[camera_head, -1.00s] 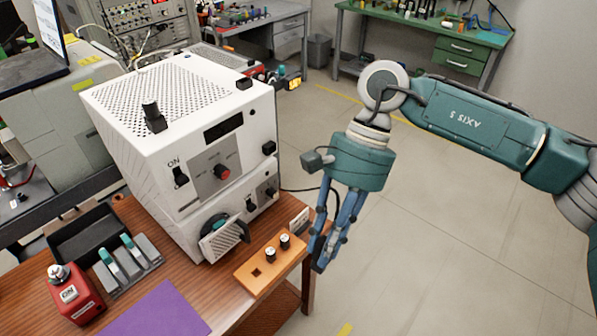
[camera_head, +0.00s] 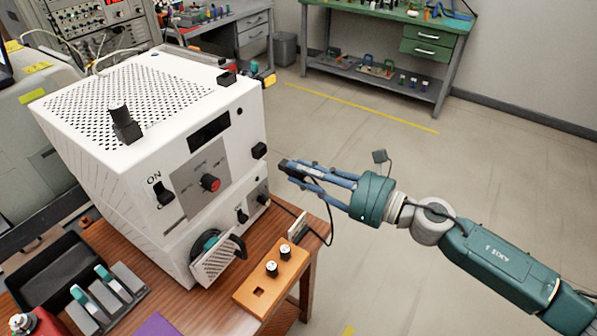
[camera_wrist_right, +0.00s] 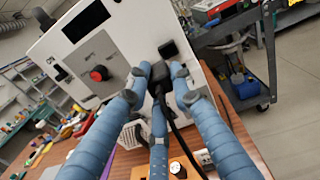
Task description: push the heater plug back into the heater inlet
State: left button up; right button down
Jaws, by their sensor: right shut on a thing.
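The white heater-like unit (camera_head: 185,140) stands on the wooden bench at the left. A black square fitting (camera_head: 259,150) is on the right edge of its front; it looks like the inlet, but I cannot be sure. It also shows in the right wrist view (camera_wrist_right: 168,49). My right gripper (camera_head: 288,170) is shut on the black heater plug (camera_wrist_right: 155,76), with its cable trailing back between the fingers. The plug is just right of the fitting in the head view and appears apart from it. The fingers hide part of the plug. My left gripper is not in view.
An orange block with two knobs (camera_head: 272,278) sits on the bench (camera_head: 185,305). A black cable loops off the bench's right edge. The floor to the right is clear.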

jog(key=shift+w+d+f+t, duration=0.25)
jog(key=shift+w+f+t, duration=0.05)
jog(key=shift+w, duration=0.25)
jog(key=shift+p+x, duration=0.6)
jog(key=shift+x, duration=1.85)
jog(key=shift+d+f, duration=0.1)
jog(key=shift+f, duration=0.05)
jog(key=shift+x, duration=1.5)
jog(key=c, duration=1.4)
grip_release()
jog(key=shift+c, duration=0.2)
